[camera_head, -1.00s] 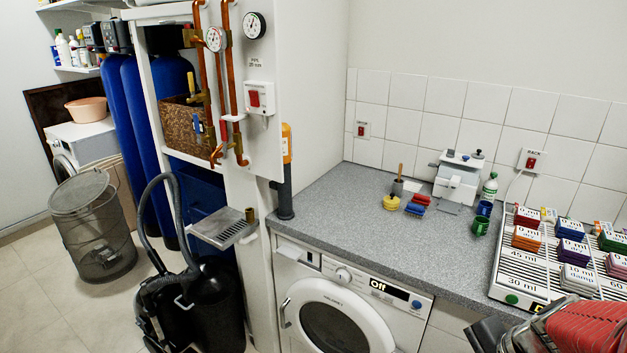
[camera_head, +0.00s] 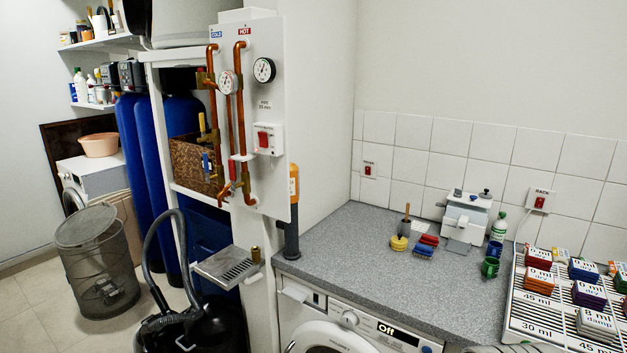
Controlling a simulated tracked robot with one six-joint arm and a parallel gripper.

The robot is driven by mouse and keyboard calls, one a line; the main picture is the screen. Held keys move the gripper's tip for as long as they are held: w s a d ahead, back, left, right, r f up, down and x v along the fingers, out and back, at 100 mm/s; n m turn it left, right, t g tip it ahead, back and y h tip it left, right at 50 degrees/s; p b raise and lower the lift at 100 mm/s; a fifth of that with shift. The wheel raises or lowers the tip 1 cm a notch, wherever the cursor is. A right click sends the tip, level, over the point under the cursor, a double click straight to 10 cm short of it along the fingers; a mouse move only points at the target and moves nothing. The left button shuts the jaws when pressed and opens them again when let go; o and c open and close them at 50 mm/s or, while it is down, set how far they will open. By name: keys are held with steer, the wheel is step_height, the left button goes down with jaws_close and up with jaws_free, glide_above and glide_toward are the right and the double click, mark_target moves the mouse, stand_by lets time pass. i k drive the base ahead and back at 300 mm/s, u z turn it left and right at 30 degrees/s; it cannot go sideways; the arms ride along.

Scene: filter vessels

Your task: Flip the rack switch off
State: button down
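The rack switch (camera_head: 539,202) is a small red rocker on a white plate labelled RACK, on the tiled wall at the right. It is too small to tell which way the rocker is set. A white cable runs from its plate down towards the slatted white rack (camera_head: 535,311) on the counter. Only a dark sliver, probably of my arm, shows at the bottom edge right of centre. My gripper cannot be made out, and nothing of mine is near the switch.
A similar red switch (camera_head: 368,170) sits further left on the tiles, and another (camera_head: 265,139) on the pipe panel. The grey counter (camera_head: 350,245) holds a white device (camera_head: 466,216), a bottle (camera_head: 498,226), mugs and brushes. Coloured blocks sit on the rack. The counter's middle is clear.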

mark_target(539, 201)
steer(key=z, duration=1.6)
